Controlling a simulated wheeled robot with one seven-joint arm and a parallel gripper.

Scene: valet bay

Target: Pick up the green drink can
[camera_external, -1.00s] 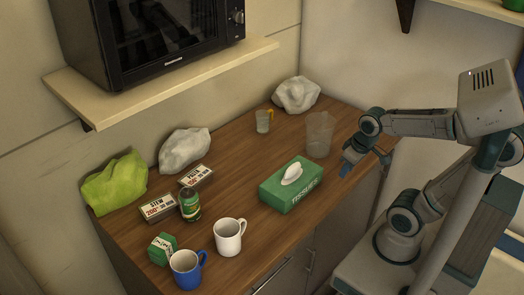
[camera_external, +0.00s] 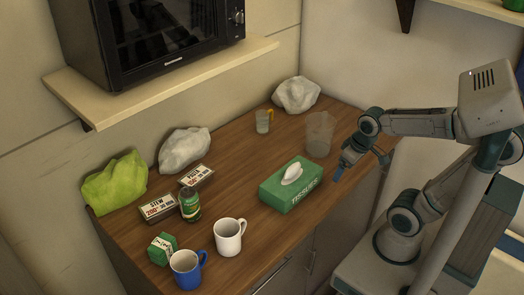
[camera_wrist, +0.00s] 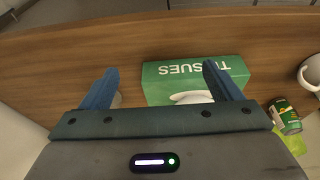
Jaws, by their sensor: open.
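The green drink can (camera_external: 190,205) stands upright on the wooden counter, left of centre in the external view, just in front of two small labelled boxes. It also shows at the right edge of the wrist view (camera_wrist: 285,116). My gripper (camera_external: 338,177) is at the right side of the counter near its front edge, well away from the can, with the tissue box between them. In the wrist view my gripper (camera_wrist: 160,82) has its two blue fingers wide apart, with nothing held between them; the tissue box lies beyond them.
The green tissue box (camera_external: 283,198) is nearest my gripper. A white mug (camera_external: 229,238), blue mug (camera_external: 186,270) and small green carton (camera_external: 162,249) stand around the can's front side. A clear pitcher (camera_external: 319,134) is behind. A microwave shelf (camera_external: 180,70) overhangs the back left.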

